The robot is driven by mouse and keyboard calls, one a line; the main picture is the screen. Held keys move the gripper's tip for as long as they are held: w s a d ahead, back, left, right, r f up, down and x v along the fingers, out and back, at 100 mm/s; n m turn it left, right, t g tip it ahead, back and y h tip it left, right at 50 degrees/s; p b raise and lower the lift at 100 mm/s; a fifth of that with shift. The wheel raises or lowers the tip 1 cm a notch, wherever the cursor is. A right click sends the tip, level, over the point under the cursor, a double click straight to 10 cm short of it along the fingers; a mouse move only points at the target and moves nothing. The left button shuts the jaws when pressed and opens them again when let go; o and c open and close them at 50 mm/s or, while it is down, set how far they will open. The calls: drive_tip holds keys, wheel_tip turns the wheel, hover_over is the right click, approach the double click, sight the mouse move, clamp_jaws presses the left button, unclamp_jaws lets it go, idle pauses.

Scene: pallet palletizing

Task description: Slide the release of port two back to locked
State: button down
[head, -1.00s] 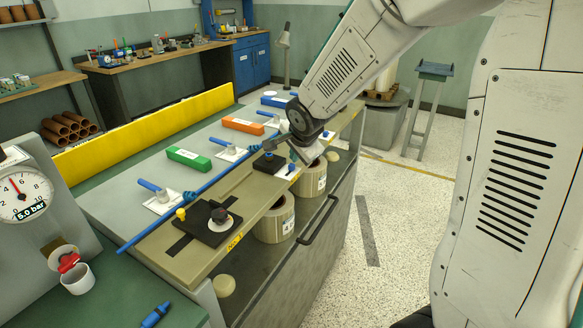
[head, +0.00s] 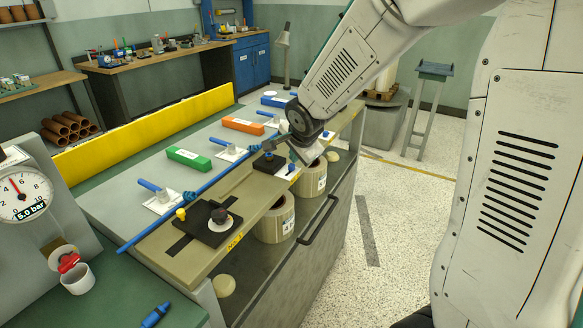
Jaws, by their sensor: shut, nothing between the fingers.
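The long bench holds a tan rail (head: 200,252) along its front edge. A second black block (head: 268,164) with a small blue top sits farther along. My gripper (head: 293,154) is shut and empty, just right of this second block, below the dark wrist joint. I cannot tell whether the fingertips touch the block. Port numbers are too small to read, so I cannot tell which block belongs to port two.
A blue rod (head: 150,228) runs along the bench behind the blocks. Green (head: 188,159) and orange (head: 243,125) boxes and blue-handled valves (head: 165,199) stand behind it. A yellow barrier (head: 150,128) closes the back.

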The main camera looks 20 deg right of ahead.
drive_tip(key=shift+s+a, duration=0.65)
drive_tip(key=shift+a, duration=0.25)
drive_tip(key=shift+w+d, duration=0.2)
idle(0.4)
drive_tip(key=shift+r, duration=0.1)
drive_tip(key=shift+w+a+r, duration=0.1)
drive_tip(key=shift+w+r, duration=0.05)
drive_tip(key=shift+r, duration=2.8)
drive_tip(key=s+r+n+g, duration=0.1)
drive_tip(key=s+n, duration=0.6)
drive_tip(key=s, duration=0.9)
drive_tip(key=s+a+r+n+g+y, duration=0.1)
drive_tip(key=s+n+g, duration=0.3)
drive_tip(key=s, duration=1.3)
drive_tip(key=r+n, duration=0.1)
drive_tip(key=n, duration=0.2)
drive_tip(key=shift+r+n, duration=0.15)
drive_tip(key=shift+n, duration=0.15)
